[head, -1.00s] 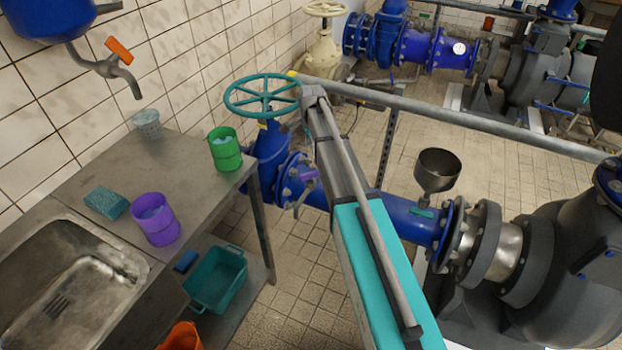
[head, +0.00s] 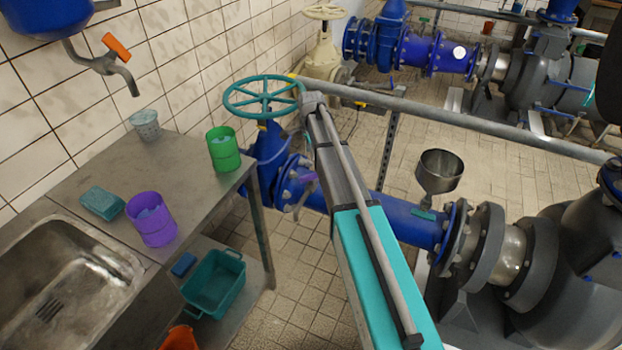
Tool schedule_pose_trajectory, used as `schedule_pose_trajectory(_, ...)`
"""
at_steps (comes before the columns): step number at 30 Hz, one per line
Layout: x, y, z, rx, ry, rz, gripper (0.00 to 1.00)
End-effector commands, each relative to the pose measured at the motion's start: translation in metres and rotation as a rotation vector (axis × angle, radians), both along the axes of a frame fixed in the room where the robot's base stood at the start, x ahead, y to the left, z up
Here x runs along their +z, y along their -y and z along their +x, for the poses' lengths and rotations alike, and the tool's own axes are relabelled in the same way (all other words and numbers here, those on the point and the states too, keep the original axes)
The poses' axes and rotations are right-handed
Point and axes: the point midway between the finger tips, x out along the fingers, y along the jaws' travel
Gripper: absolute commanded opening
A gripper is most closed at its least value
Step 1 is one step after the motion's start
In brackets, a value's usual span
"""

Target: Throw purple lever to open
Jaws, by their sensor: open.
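The purple lever (head: 308,181) is a small handle on the blue pipe, beside the flange below the teal handwheel. It lies just left of my arm, and its right end is close to the arm's outline. My arm reaches up from the lower right, and its grey far end is near the right rim of the handwheel. I cannot make out the fingers of my gripper; they are hidden or out of the picture. Nothing is seen touching the lever.
The teal handwheel (head: 263,97) stands above the blue valve. A grey rail (head: 450,115) crosses behind my arm. A metal table (head: 150,175) on the left bears a purple cup (head: 151,220) and a green cup (head: 223,149). A funnel (head: 438,172) stands right of my arm.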

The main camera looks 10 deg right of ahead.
Motion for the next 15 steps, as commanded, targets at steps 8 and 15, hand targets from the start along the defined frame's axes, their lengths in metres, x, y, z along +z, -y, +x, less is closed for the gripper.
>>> schedule_pose_trajectory(8,-0.026,0.0,0.0,0.0,0.0,0.0,0.51)
schedule_pose_trajectory(15,-0.044,0.0,0.0,0.0,0.0,0.0,0.51)
